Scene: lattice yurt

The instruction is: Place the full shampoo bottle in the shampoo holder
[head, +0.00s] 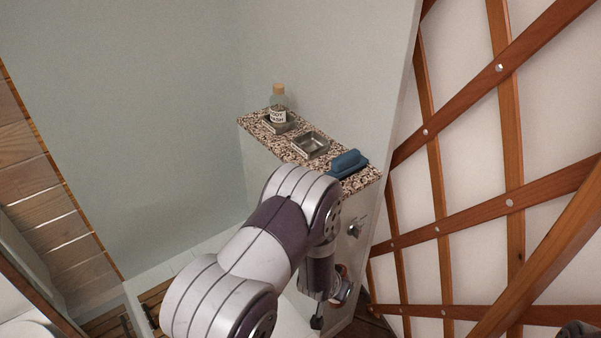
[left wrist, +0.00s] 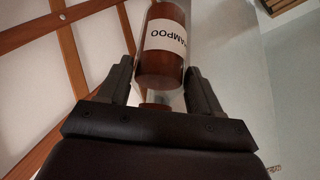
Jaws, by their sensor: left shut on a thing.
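My left gripper (left wrist: 159,72) is shut on the shampoo bottle (left wrist: 162,68), with one finger on each side of it. The bottle is clear with red-brown contents and a white label whose lettering shows upside down. In the head view my left gripper (head: 328,300) hangs low in front of the shelf, below its top, and is partly hidden by my arm. An empty square metal holder (head: 323,147) sits in the middle of the speckled stone shelf (head: 296,159). My right gripper is not in view.
A body wash bottle (head: 278,114) with a tan cap stands in another metal holder (head: 291,126) at the shelf's far end. A blue object (head: 348,162) lies at the near end. A plain wall (head: 340,70) rises behind the shelf. A wooden lattice (head: 450,235) is at right.

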